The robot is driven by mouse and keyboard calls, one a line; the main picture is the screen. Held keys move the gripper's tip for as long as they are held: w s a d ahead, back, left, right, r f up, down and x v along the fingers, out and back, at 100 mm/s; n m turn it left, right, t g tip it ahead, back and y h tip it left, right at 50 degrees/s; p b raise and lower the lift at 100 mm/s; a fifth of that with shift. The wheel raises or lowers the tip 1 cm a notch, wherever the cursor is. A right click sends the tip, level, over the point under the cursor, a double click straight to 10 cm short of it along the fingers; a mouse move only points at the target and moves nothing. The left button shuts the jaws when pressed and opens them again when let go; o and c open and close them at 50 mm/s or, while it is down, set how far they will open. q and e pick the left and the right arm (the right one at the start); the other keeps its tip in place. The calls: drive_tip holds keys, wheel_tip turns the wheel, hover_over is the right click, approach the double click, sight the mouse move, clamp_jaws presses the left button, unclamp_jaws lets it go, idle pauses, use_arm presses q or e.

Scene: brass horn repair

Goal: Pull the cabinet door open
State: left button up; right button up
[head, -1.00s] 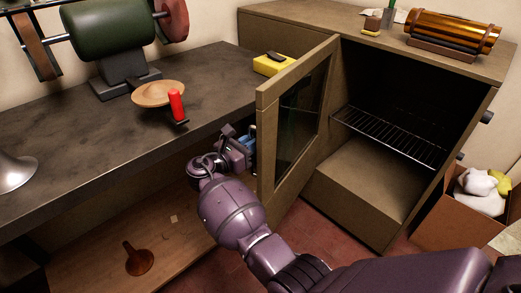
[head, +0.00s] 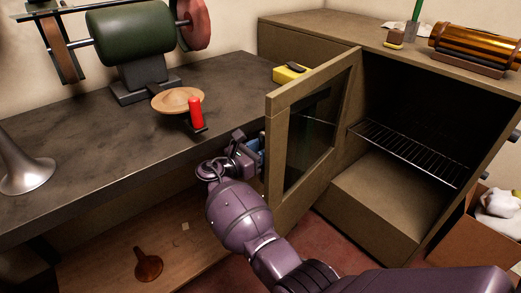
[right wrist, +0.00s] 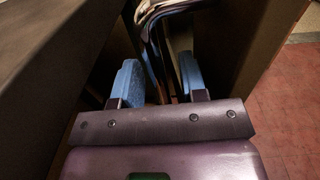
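The cabinet (head: 385,205) stands at the right in the head view, its inside exposed. Its brown framed door (head: 276,150), with a dark glass pane, stands wide open toward the bench. My right gripper (head: 258,150) is at the outer face of the door near its free edge, partly hidden by the door. In the right wrist view, the blue fingers of the right gripper (right wrist: 160,80) are apart. A curved metal bar (right wrist: 152,15), perhaps the handle, shows ahead and between them; I cannot tell if they touch it. My left gripper is out of view.
The dark workbench (head: 90,145) lies left of the door, bearing a green grinder (head: 130,35), a wooden bowl (head: 178,99) and a red-handled tool (head: 195,112). A cardboard box (head: 470,232) sits right of the cabinet. A wire shelf (head: 410,152) is inside.

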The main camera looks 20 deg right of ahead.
drive_tip(key=v, duration=0.7)
drive_tip(key=shift+a+p, duration=0.2)
drive_tip(key=shift+p, duration=0.15)
drive_tip(key=shift+s, duration=0.1)
